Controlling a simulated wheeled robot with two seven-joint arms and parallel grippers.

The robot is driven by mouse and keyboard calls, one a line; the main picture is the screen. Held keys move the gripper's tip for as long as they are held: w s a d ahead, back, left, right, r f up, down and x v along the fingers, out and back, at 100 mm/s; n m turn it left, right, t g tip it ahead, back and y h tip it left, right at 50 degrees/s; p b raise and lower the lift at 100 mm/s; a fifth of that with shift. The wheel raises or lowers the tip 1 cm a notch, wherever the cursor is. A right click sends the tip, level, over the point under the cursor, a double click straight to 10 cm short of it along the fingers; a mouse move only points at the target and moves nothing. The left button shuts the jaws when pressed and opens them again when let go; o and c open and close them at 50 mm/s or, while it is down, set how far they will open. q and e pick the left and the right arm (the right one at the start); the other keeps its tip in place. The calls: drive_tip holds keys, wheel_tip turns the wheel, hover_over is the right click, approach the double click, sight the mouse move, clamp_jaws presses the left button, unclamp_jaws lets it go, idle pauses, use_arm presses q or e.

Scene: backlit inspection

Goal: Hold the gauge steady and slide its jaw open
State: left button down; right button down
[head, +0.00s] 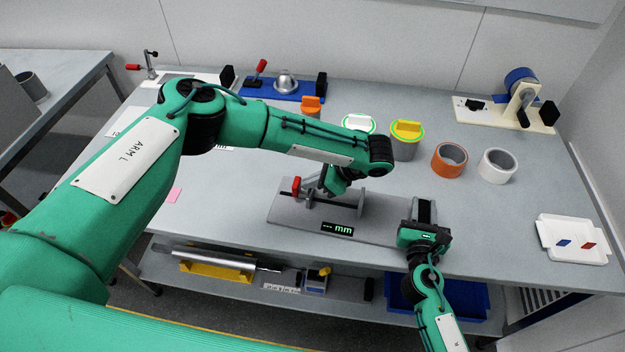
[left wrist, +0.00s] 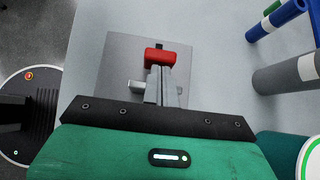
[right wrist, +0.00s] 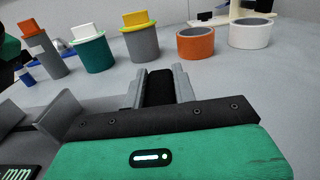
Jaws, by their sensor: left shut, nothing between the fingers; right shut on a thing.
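The gauge is a flat grey plate (head: 285,212) with a slotted rail, upright grey jaws and a lit display (head: 338,229) reading "--- mm". A red knob (head: 296,187) stands on its left part; it also shows in the left wrist view (left wrist: 160,56). My left gripper (head: 325,184) is shut and empty just right of the red knob, its fingertips close to it; I cannot tell whether they touch. My right gripper (head: 422,222) is shut on the black grip block (right wrist: 160,88) at the plate's right end. The grey jaws (right wrist: 60,112) show in the right wrist view.
Behind the gauge stand lidded pots, one yellow-topped (head: 406,130), an orange ring (head: 449,160) and a white ring (head: 497,165). A white tray (head: 572,240) lies at the right. A tape dispenser (head: 520,100) stands at the back right. The table between the gauge and tray is clear.

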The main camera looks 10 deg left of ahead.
sight(296, 180)
use_arm(q)
drive_tip(key=shift+w+a, duration=0.1)
drive_tip(key=shift+a, duration=1.25)
use_arm(e)
drive_tip(key=shift+f, duration=0.15)
use_arm(q)
drive_tip(key=shift+a, duration=0.1)
use_arm(e)
drive_tip(key=shift+d, duration=0.1)
use_arm(q)
drive_tip(key=shift+w, duration=0.1)
use_arm(e)
drive_tip(key=shift+d, duration=0.1)
use_arm(q)
drive_tip(key=v, duration=1)
drive_tip(key=shift+d, duration=0.25)
use_arm(e)
drive_tip(key=shift+a, duration=0.2)
drive_tip(key=c, duration=1)
unclamp_jaws()
drive_tip(key=shift+c, duration=0.2)
drive_tip(key=shift+s, duration=0.1)
